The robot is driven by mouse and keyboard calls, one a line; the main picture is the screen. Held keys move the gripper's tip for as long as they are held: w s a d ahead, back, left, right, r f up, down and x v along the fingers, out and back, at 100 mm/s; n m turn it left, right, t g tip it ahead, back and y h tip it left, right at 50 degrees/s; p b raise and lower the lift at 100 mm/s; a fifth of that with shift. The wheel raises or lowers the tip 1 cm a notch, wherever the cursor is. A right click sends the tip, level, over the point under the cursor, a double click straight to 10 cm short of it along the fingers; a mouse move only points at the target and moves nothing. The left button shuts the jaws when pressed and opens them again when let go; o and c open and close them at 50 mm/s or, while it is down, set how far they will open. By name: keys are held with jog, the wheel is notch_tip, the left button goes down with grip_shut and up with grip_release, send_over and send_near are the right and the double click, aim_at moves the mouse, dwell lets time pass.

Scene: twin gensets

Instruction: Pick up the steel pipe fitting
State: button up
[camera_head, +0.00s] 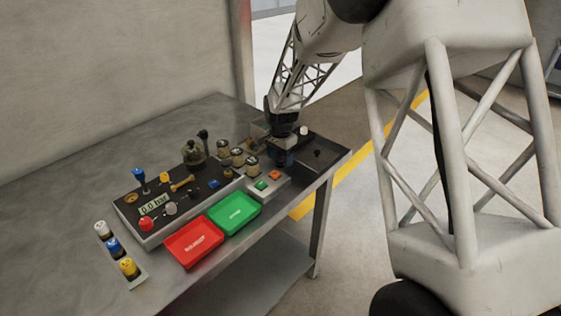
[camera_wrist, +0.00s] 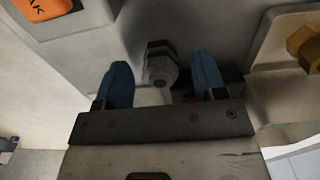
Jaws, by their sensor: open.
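The steel pipe fitting (camera_wrist: 160,68) is a grey hex-shaped piece in the wrist view, between and slightly beyond my two blue fingers. My gripper (camera_wrist: 162,75) is open, with a gap visible on each side of the fitting. In the head view my gripper (camera_head: 284,158) points down over the right end of the bench, at the dark tray. The fitting cannot be made out there, hidden by my gripper.
A brass fitting (camera_wrist: 305,48) is at the right of the wrist view, and an orange button (camera_wrist: 43,6) at upper left. In the head view, a control panel (camera_head: 150,222), a red tray (camera_head: 193,244) and a green tray (camera_head: 235,213) lie left of my gripper.

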aim_at(280, 155)
dwell(0.3)
jog(key=c, duration=1.1)
jog(key=shift+r, duration=0.1)
jog(key=shift+r, duration=0.8)
notch_tip(280, 155, up, 2)
jog(key=shift+r, duration=0.1)
jog(key=s+d, duration=0.1)
jog(key=s, duration=0.9)
jog(key=s+d+r, duration=0.1)
jog(key=s, duration=0.4)
jog(key=shift+s+d, duration=0.35)
